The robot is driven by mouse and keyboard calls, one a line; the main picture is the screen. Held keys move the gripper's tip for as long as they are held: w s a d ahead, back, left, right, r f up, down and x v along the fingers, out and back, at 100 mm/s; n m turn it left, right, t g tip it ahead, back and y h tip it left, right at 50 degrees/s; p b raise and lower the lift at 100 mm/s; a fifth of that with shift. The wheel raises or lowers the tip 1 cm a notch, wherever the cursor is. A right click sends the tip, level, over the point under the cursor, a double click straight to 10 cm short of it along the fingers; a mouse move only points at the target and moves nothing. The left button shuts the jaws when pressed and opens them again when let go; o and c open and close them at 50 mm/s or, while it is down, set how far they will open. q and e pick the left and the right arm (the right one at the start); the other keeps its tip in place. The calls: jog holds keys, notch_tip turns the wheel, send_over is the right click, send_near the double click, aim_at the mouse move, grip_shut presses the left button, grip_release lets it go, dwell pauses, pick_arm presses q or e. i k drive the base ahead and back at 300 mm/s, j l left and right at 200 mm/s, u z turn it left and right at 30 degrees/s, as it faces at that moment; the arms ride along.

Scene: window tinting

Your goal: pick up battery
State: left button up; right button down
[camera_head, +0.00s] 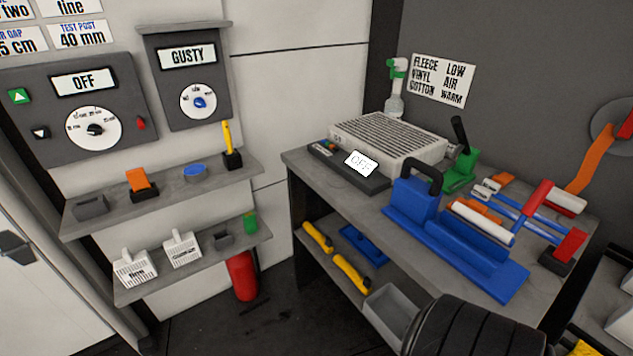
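I cannot tell for certain which thing is the battery. An orange block (137,180) sits in a black holder on the upper wall shelf at left. Neither my left nor my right gripper shows in the head view.
The workbench (303,163) carries a grey grilled unit (388,139) and blue tools (455,240). A black ribbed form (480,328) blocks the bottom right.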

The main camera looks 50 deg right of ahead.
aim_at(248, 219)
jog(key=k+z, duration=0.1)
jog(key=z, duration=0.8)
